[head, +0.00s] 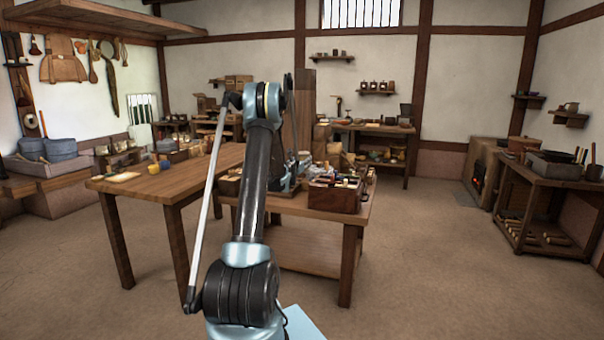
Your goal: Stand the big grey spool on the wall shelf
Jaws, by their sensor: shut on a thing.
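My arm rises in the middle of the head view, and its far end comes down behind it. My gripper (288,181) shows only in part, low over the work table (325,206), left of a wooden box of small items. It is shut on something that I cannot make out. I cannot pick out the big grey spool. Several wall shelves show: one high on the back wall (332,57), one below it with small pots (377,93), and two on the right wall (528,97) (571,116). I cannot tell which the task means.
The wooden box (335,196) stands on the work table. A long wooden table (172,184) stands to the left. A back bench (372,128) holds pots, and a low rack (548,178) stands at the right by a stove (480,172). The floor between is clear.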

